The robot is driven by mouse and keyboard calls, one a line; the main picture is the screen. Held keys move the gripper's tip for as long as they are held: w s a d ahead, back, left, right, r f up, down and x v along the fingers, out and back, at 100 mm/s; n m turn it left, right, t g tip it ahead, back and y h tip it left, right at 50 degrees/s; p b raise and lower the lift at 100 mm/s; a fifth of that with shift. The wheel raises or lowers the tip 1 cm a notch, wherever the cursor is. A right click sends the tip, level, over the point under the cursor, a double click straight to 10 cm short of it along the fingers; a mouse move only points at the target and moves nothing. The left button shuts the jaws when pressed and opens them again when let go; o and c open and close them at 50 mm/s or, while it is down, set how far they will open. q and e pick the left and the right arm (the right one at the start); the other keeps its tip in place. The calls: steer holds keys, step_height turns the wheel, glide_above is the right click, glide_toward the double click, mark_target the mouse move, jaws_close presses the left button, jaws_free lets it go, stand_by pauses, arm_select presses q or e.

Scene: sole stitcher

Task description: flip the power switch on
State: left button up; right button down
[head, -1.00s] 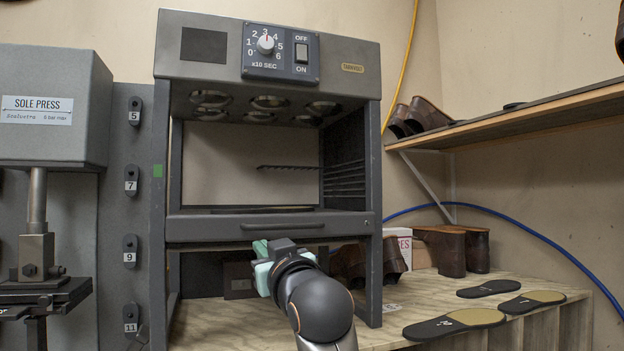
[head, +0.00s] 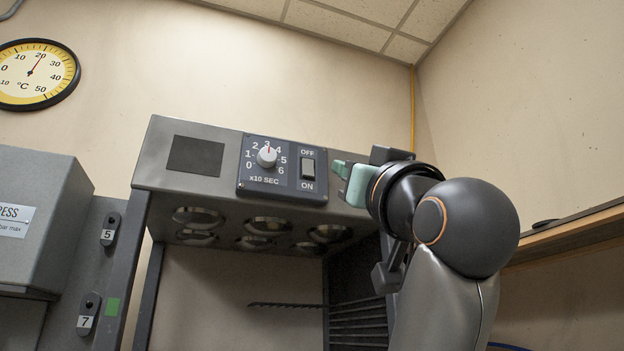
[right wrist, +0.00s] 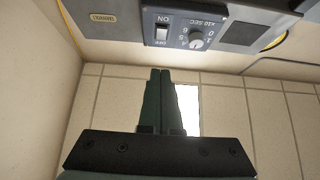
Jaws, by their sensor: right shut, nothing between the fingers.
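I cannot tell surely which way the rocker is tipped. My right gripper (head: 340,171) is shut and empty, just right of the panel at switch height. In the right wrist view its green fingers (right wrist: 160,74) are together, pointing toward the panel, with a gap between them and the switch. My left gripper is not in view.
A timer dial (head: 267,157) sits left of the switch, its pointer near 3. Below the panel are the machine's lamps (head: 265,225) and open bay. A wooden shelf (head: 575,233) stands at the right. A sole press (head: 35,215) is at the left.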

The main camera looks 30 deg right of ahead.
steer(key=shift+s, duration=0.1)
steer(key=p, duration=0.5)
glide_toward(309, 168)
step_height(309, 168, up, 4)
steer(key=w, duration=0.1)
steer(key=w+d+p, duration=0.1)
steer(key=w, duration=0.1)
steer(key=shift+w+f, duration=0.1)
steer(key=shift+w, duration=0.15)
steer(key=shift+w+d+f, duration=0.1)
steer(key=shift+w+f, duration=0.05)
steer(key=shift+w, duration=0.35)
